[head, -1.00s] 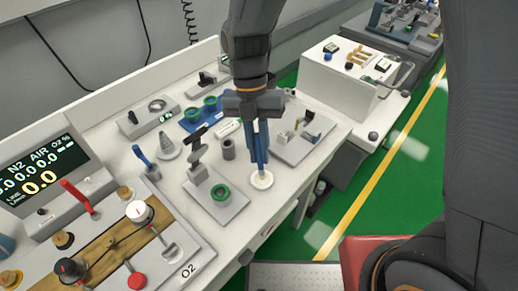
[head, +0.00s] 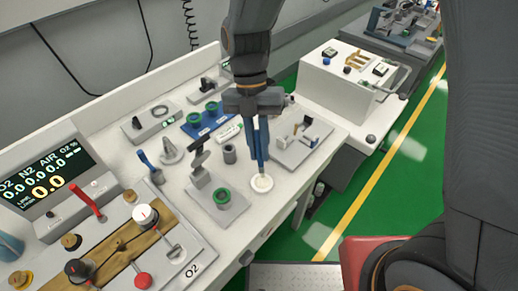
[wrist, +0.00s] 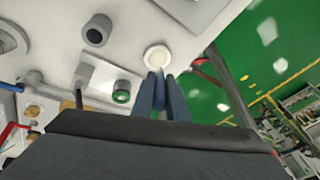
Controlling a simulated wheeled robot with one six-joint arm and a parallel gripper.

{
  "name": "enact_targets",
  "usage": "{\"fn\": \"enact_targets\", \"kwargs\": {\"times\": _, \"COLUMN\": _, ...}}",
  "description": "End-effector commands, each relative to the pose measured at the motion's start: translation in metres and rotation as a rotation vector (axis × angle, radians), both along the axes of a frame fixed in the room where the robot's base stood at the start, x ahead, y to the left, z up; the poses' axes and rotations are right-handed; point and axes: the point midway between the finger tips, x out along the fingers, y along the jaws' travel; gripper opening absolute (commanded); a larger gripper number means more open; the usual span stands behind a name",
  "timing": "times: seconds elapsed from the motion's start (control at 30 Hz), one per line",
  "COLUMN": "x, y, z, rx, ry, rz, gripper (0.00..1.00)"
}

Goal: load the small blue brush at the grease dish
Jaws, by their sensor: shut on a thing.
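My gripper (head: 260,160) points down over the front edge of the white cart top and is shut on the small blue brush. The brush (wrist: 159,90) shows between the two blue fingers in the wrist view, with a pale tip. The grease dish (head: 263,187) is a small round white dish with a cream-coloured centre; it also shows in the wrist view (wrist: 147,51). The brush tip is at or just above the dish's middle; I cannot tell if it touches. The fingers hide most of the brush in the head view.
A grey block with a green ring (head: 222,196) stands left of the dish. A grey cylinder (head: 229,154) is behind it, and a grey plate with small fittings (head: 300,147) is to the right. The cart edge and green floor lie close on the right.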

Motion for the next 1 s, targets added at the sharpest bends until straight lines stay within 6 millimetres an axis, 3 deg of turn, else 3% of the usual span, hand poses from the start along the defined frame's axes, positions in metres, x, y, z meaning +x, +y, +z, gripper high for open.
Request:
{"fn": "enact_targets", "kwargs": {"times": 0.5, "x": 0.0, "y": 0.0, "z": 0.038, "rx": 0.0, "ry": 0.0, "rz": 0.0, "gripper": 0.0}}
{"fn": "enact_targets", "kwargs": {"times": 1.0, "x": 0.0, "y": 0.0, "z": 0.039, "rx": 0.0, "ry": 0.0, "rz": 0.0, "gripper": 0.0}}
